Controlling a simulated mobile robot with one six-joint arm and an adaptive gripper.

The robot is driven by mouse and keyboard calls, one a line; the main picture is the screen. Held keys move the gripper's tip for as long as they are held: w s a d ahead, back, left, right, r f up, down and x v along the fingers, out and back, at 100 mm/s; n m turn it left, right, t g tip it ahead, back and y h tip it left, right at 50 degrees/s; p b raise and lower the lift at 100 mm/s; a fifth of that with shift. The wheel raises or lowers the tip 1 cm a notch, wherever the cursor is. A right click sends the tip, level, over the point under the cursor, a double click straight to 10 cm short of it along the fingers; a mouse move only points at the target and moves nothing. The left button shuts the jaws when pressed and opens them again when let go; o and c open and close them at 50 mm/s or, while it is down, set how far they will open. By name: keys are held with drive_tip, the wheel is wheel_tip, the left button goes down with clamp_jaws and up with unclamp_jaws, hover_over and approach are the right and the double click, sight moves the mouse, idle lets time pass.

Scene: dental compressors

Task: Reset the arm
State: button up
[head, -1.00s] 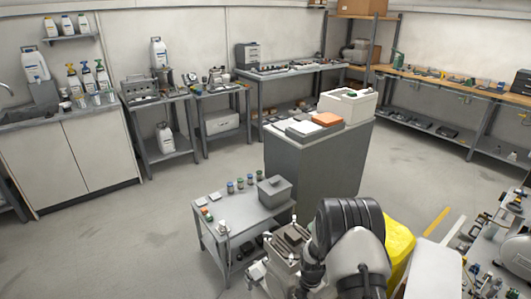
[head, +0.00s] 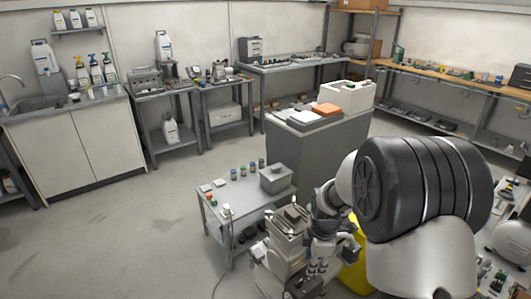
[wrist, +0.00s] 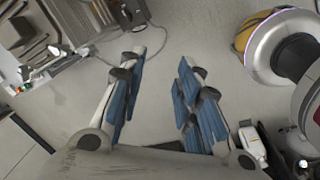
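My arm fills the lower right of the head view, with a large black-and-silver joint in front. In the wrist view my gripper (wrist: 163,62) has its two blue-padded fingers spread apart, with bare grey floor showing between them and nothing held. In the head view the wrist end of my arm hangs low, right of the small grey table; I cannot make out the fingertips there.
A small grey table (head: 236,208) holds a lidded grey box (head: 276,179) and several small jars. Behind it stands a grey cabinet (head: 325,150) with a white bin (head: 346,95) on top. Benches line the walls. The floor at left (head: 130,240) is clear.

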drive_tip(key=s+r+m+t, duration=0.2)
drive_tip(key=s+r+m, duration=0.85)
drive_tip(key=r, duration=0.75)
drive_tip(key=s+r+m, duration=0.2)
drive_tip(key=s+m, duration=0.1)
drive_tip(key=s, duration=0.5)
drive_tip(key=s+r+m+t, duration=0.1)
drive_tip(key=s+m, duration=0.3)
drive_tip(key=s, duration=0.5)
drive_tip(key=shift+s+r, duration=0.2)
drive_tip(key=shift+r, duration=0.25)
